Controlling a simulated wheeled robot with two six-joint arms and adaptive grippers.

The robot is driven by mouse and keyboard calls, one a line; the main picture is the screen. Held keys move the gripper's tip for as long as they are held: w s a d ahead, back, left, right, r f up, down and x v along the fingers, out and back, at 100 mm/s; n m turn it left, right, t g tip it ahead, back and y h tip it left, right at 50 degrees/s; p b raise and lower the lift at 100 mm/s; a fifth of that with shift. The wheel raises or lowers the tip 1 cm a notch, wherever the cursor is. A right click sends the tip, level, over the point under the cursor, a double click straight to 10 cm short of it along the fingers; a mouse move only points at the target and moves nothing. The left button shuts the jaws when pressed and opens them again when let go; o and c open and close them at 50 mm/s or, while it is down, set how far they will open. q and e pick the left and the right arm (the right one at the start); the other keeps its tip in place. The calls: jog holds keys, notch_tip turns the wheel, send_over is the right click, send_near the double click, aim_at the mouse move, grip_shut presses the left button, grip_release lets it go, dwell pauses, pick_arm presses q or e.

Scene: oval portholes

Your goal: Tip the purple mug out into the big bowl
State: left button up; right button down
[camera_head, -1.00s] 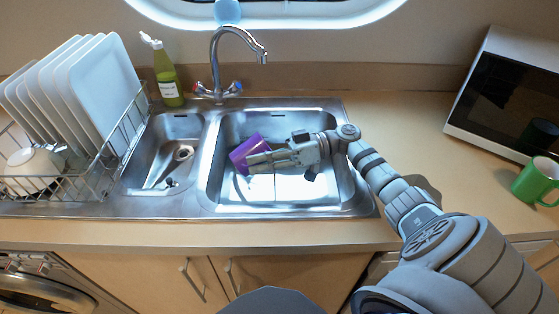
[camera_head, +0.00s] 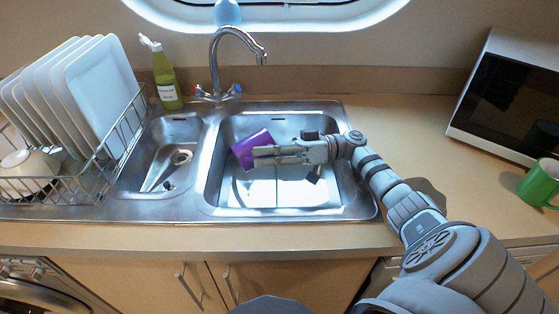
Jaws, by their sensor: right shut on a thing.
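The purple mug (camera_head: 246,150) is tilted on its side, over the left part of the big bowl of the sink (camera_head: 310,195). My right gripper (camera_head: 256,156) reaches in from the right and is shut on the mug. The gripper fingers cover part of the mug. I cannot see the mug's inside clearly or whether anything is in it. My left gripper is not in view.
The small bowl (camera_head: 160,175) lies left of the big one. The tap (camera_head: 215,60) rises behind them. A green bottle (camera_head: 167,85) stands at the back. A plate rack (camera_head: 90,180) is at left. A green mug (camera_head: 538,183) and a microwave (camera_head: 510,90) are at right.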

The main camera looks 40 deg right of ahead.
jog(key=shift+d+r+y, duration=0.3)
jog(key=shift+d+r, duration=0.1)
jog(key=shift+r, duration=0.1)
jog(key=shift+d+r+m+t+y+p, duration=0.7)
jog(key=shift+d+r+t+y+p, duration=0.55)
jog(key=shift+r, duration=2.5)
jog(key=f+b, duration=0.1)
jog(key=f, duration=0.1)
jog(key=a+f+g+h+b, duration=0.1)
jog(key=f, duration=0.2)
jog(key=a+f+n+g+h+b, duration=0.1)
jog(key=f, duration=0.1)
jog(key=shift+s+a+f+b, duration=0.1)
jog(key=shift+s+f+b, duration=0.05)
jog(key=shift+f+b, duration=0.25)
jog(key=shift+w+a+f+n+g+h+p, duration=0.2)
jog(key=shift+a+f+n+g+h+p, duration=0.15)
jog(key=shift+a+f+h+p, duration=0.35)
jog(key=shift+w+a+f+h, duration=0.2)
jog(key=shift+a+f+h, duration=0.05)
jog(key=shift+a+f, duration=0.1)
jog(key=w+a+f+n+g+h+p, duration=0.1)
jog(key=a+f+n+g+h+p, duration=0.1)
jog(key=a+f+h+p, duration=0.6)
jog(key=f+g+h+p, duration=0.1)
jog(key=h+p, duration=0.4)
jog(key=p, duration=0.6)
jog(key=shift+f+g+h+p, duration=0.25)
jog(key=shift+g+h+p, duration=0.05)
jog(key=shift+g+h, duration=0.1)
